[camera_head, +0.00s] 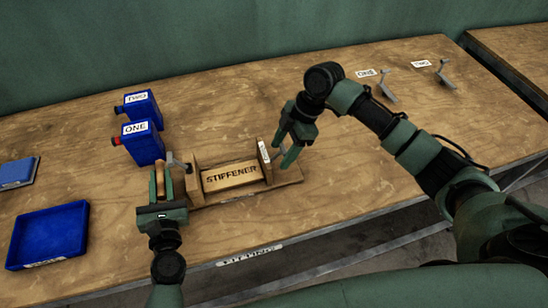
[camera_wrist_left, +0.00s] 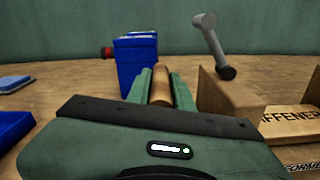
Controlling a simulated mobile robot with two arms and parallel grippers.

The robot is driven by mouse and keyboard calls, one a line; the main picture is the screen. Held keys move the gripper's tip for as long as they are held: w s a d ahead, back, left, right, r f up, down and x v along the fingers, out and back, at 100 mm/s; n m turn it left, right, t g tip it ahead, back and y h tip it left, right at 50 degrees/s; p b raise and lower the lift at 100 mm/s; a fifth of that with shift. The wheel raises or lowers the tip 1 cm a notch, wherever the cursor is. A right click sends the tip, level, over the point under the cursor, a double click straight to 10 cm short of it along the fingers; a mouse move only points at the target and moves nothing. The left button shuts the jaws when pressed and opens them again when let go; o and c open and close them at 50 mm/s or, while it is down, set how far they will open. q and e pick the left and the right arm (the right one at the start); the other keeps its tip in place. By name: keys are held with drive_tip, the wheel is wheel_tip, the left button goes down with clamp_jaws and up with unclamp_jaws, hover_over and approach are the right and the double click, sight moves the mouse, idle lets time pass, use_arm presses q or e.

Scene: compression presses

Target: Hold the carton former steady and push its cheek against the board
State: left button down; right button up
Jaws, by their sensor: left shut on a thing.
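The carton former (camera_head: 288,178) is a wooden fixture on the bench with an upright block at each end. A board marked STIFFENER (camera_head: 232,177) lies between the blocks, and it also shows in the left wrist view (camera_wrist_left: 290,117). The left block (camera_wrist_left: 225,92) has a grey lever (camera_wrist_left: 210,35) by it. My left gripper (camera_head: 161,180) is shut on a wooden handle (camera_wrist_left: 161,88) at the former's left end. My right gripper (camera_head: 284,148) is just right of the right-hand cheek (camera_head: 264,158), its fingers apart with nothing seen between them. I cannot tell whether it touches the cheek.
Blue boxes labelled TWO (camera_head: 142,108) and ONE (camera_head: 143,147) stand behind the left gripper. A blue tray (camera_head: 48,236) is at the front left. Grey levers (camera_head: 387,92) lie at the back right. The bench's front edge carries a FITTING label (camera_head: 250,254).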

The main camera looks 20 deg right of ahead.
drive_tip(key=v, duration=1.2)
use_arm(q)
drive_tip(key=c, duration=1.2)
unclamp_jaws()
drive_tip(key=shift+o, duration=0.2)
